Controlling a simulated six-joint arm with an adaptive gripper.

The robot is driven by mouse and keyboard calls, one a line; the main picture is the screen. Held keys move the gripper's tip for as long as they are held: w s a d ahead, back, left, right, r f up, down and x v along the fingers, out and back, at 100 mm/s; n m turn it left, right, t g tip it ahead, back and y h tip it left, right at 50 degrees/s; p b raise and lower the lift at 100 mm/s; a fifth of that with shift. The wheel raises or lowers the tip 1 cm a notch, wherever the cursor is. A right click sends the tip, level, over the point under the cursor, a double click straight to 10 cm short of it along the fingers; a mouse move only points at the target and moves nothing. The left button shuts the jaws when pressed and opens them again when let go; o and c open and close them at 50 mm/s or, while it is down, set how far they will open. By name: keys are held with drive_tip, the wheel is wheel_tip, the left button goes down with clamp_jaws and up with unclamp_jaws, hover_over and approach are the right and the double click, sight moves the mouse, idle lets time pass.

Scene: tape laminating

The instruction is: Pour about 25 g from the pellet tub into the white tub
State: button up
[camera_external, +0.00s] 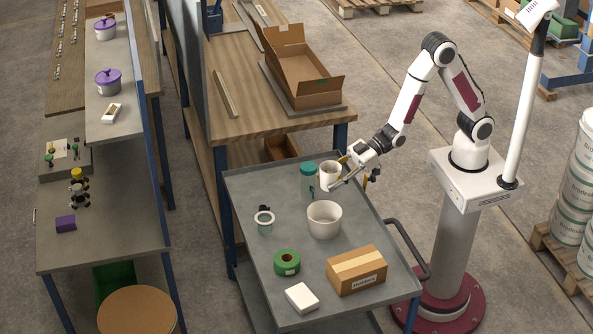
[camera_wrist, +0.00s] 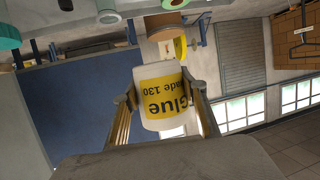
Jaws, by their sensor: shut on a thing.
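The pellet tub (camera_external: 329,175) is a small white cup, and brownish contents show at its mouth. My gripper (camera_external: 341,172) is shut on it and holds it above the far part of the grey cart, close to upright. In the wrist view the held tub (camera_wrist: 160,95) sits between my fingers (camera_wrist: 160,90), its yellow "Glue" label upside down in the picture. The white tub (camera_external: 324,221) is wider and stands upright on the cart, nearer the camera and apart from the held tub. Its floor is not clearly seen.
A teal-lidded jar (camera_external: 308,180) stands just left of the held tub. A wooden bench (camera_external: 235,70) with an open carton stands behind.

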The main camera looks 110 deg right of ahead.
drive_tip(key=s+a+f, duration=0.1)
drive_tip(key=s+a, duration=0.2)
drive_tip(key=a, duration=0.5)
wheel_tip(320, 180, down, 12)
drive_tip(key=shift+d, duration=0.15)
idle(0.6)
drive_tip(key=shift+d, duration=0.1)
idle(0.3)
drive_tip(key=d+r+m+y, duration=0.1)
drive_tip(key=m+y, duration=0.1)
drive_tip(key=m, duration=0.1)
drive_tip(key=w+d+r+m+g+y, duration=0.1)
drive_tip(key=d+m+y, duration=0.1)
drive_tip(key=m, duration=0.1)
drive_tip(key=d+r+m+y, duration=0.1)
drive_tip(key=m+y, duration=0.1)
drive_tip(key=m, duration=0.1)
drive_tip(key=shift+w+d+g, duration=0.2)
drive_tip(key=shift+g, duration=0.1)
idle(1.2)
drive_tip(key=shift+r+m, duration=0.25)
drive_tip(key=shift+m, duration=0.25)
idle(1.0)
drive_tip(key=shift+w+d+f+m+y, duration=0.1)
drive_tip(key=shift+d+f+m+y, duration=0.1)
drive_tip(key=shift+m+y, duration=0.25)
idle(1.2)
